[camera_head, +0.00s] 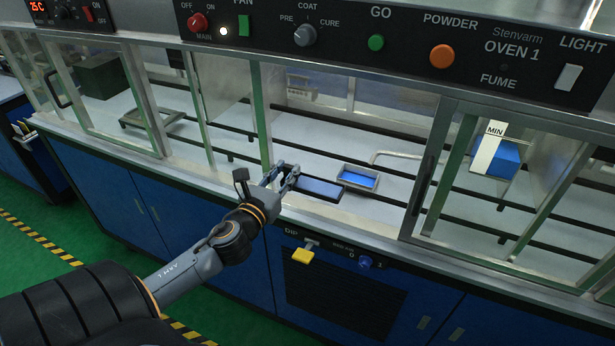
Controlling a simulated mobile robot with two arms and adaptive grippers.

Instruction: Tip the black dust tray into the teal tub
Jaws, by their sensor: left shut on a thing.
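The black dust tray (320,188) is a shallow dark rectangle near the front edge of the oven's white deck, in the head view. My left gripper (288,178) reaches in through the open front and is shut on the tray's left end. The fingers partly hide that end. My right gripper is not in view. No teal tub shows in this view.
A small metal tray with blue contents (358,179) sits just right of the black tray. A glass sash (465,190) closes the right side. Black rails cross the deck. A yellow DIP handle (303,256) sticks out below the front edge. A blue block (497,158) stands behind glass.

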